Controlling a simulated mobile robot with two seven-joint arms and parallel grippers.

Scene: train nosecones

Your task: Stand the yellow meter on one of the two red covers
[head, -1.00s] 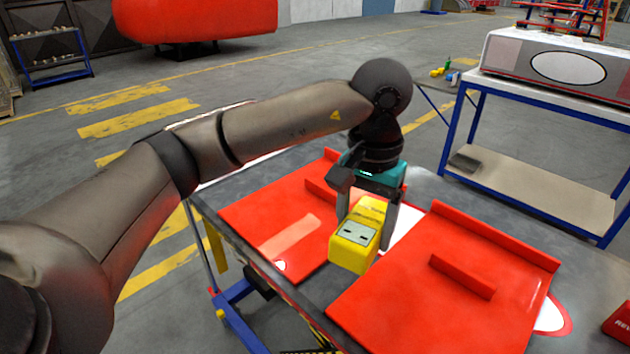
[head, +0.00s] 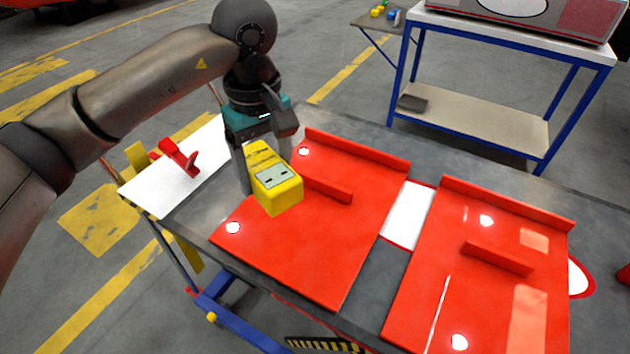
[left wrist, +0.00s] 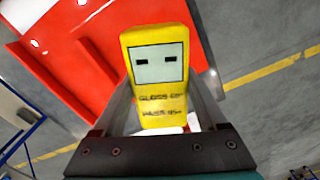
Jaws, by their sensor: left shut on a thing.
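The yellow meter (head: 275,187) is held in my left gripper (head: 262,172), which is shut on it. It also shows in the left wrist view (left wrist: 158,75) between the two fingers, with its pale face plate toward its far end. In the head view the meter is tilted and appears in front of the left edge of the left red cover (head: 305,245); its height above the cover is hard to tell. The right red cover (head: 490,290) lies to the right on the same table. Each cover has a raised back edge and a short ridge. My right gripper is not in view.
The grey table (head: 375,290) shows a dark gap between the covers. A white sheet (head: 165,190) with a red handle-like piece (head: 180,157) lies at its left end. A blue-framed bench (head: 480,118) stands behind. Part of a red object shows at the right edge.

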